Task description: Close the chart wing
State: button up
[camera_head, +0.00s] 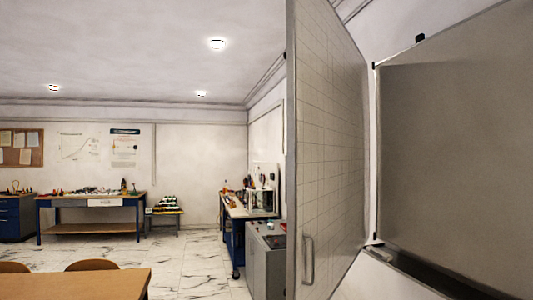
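The chart wing (330,150) is a tall panel with a grid on its face, at the right of the middle in the head view. It stands open, swung out from the wall, with its hinge side by the grey board (455,150). A vertical bar handle (308,260) sits low on the gridded face, near the wing's free edge. The board is a wide grey panel in a light frame at the far right. My gripper is not in view.
A wooden table (100,284) with two chairs stands at the lower left. A workbench (95,208) lies along the far wall. A grey cabinet (264,262) stands behind the wing. The marble floor (195,262) between them is clear.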

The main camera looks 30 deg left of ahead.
aim_at(328, 217)
jog(key=u, duration=0.8)
jog(key=i+j+u, duration=0.6)
jog(key=i+u, duration=0.2)
jog(key=i, duration=0.15)
jog(key=i+u, duration=0.35)
jog(key=i, duration=0.2)
jog(key=i+u, duration=0.4)
jog(key=i, duration=0.1)
